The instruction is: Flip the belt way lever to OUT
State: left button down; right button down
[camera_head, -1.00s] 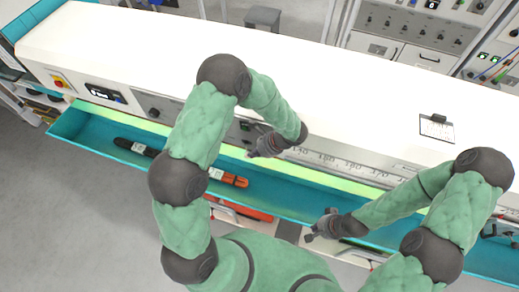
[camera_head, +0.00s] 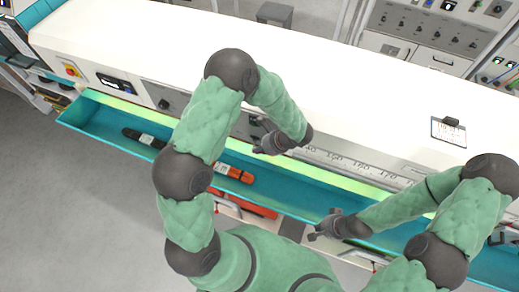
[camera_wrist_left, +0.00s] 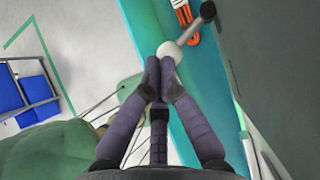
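In the left wrist view the lever shows as a grey rod with a pale ball knob (camera_wrist_left: 168,50), running up right to a dark pivot on the grey panel (camera_wrist_left: 265,50). My left gripper (camera_wrist_left: 161,70) has its fingertips together right at the knob; whether they touch it cannot be told. In the head view my left gripper (camera_head: 262,147) is at the front panel of the long white machine (camera_head: 280,65), and the lever cannot be made out there. The OUT marking is not readable. My right gripper (camera_head: 322,226) is empty, its fingers spread, over the tray's front edge.
A teal tray (camera_head: 105,118) runs along the machine's front. A black tool (camera_head: 143,138) and an orange tool (camera_head: 236,173) lie in it. A clipboard (camera_head: 449,132) lies on the white top. Grey floor (camera_head: 70,200) is free at the left.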

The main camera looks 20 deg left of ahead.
pick_arm(q)
jog(key=shift+s+a+m+t+b, duration=0.25)
jog(key=shift+m+t+b, duration=0.15)
jog(key=shift+m, duration=0.3)
jog(key=a+m+t+b, duration=0.1)
jog(key=m+b, duration=0.1)
jog(key=s+a+m+t+b, duration=0.1)
jog(key=a+m+t, duration=0.1)
jog(key=m, duration=0.1)
jog(key=shift+h+b, duration=0.35)
jog(key=shift+h, duration=0.05)
jog(key=shift+w+d, duration=0.15)
jog(key=shift+w+d, duration=0.35)
jog(key=shift+d, duration=0.05)
